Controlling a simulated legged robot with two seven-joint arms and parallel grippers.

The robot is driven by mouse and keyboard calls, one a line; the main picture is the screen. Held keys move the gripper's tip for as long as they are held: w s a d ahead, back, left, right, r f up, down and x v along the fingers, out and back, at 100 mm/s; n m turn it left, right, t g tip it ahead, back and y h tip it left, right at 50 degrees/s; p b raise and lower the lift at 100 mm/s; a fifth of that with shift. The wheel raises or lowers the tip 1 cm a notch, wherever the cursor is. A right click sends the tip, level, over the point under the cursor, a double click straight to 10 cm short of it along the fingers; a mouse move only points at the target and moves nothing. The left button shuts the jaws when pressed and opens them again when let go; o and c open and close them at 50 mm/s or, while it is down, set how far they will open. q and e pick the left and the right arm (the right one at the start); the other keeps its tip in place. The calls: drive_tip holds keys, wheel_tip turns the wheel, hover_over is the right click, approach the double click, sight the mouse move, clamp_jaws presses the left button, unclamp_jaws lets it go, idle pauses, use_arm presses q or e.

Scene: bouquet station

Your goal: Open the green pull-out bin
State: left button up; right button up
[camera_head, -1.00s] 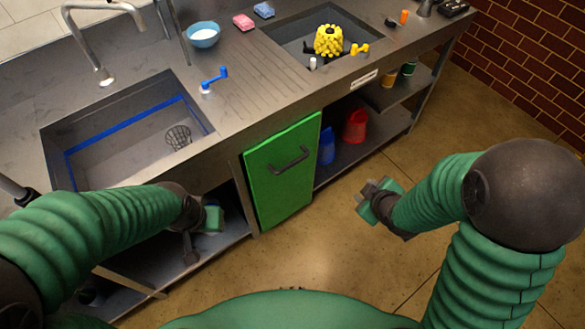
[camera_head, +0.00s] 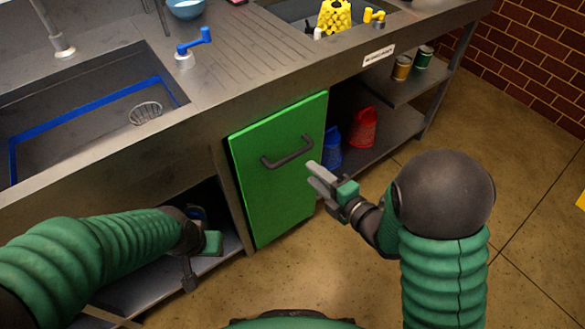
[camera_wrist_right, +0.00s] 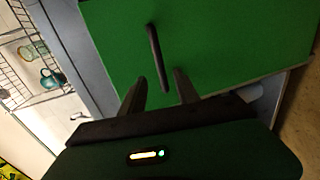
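The green pull-out bin (camera_head: 272,190) is set in the steel counter, its front panel facing me. A dark bar handle (camera_head: 287,152) runs across its upper part. My right gripper (camera_head: 312,173) is just right of the handle, its two fingers apart and empty, pointing at the panel. In the right wrist view the handle (camera_wrist_right: 157,58) stands ahead of the open fingers (camera_wrist_right: 158,88), roughly in line with the gap between them, and the green panel (camera_wrist_right: 215,45) fills much of the view. My left gripper (camera_head: 200,235) is low at the lower shelf, left of the bin; its fingers are hard to make out.
A red container (camera_head: 363,128) and a blue one (camera_head: 332,146) stand on the shelf right of the bin. Cans (camera_head: 402,67) stand on the shelf above. A sink (camera_head: 90,125) is at left. The floor (camera_head: 330,265) before the bin is clear.

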sight(293, 158)
drive_tip(key=b+x, duration=0.2)
drive_tip(key=x, duration=0.8)
drive_tip(key=shift+w+a+f, duration=0.1)
drive_tip(key=shift+w+a, duration=0.05)
clamp_jaws()
drive_tip(key=shift+f, duration=0.15)
idle(0.7)
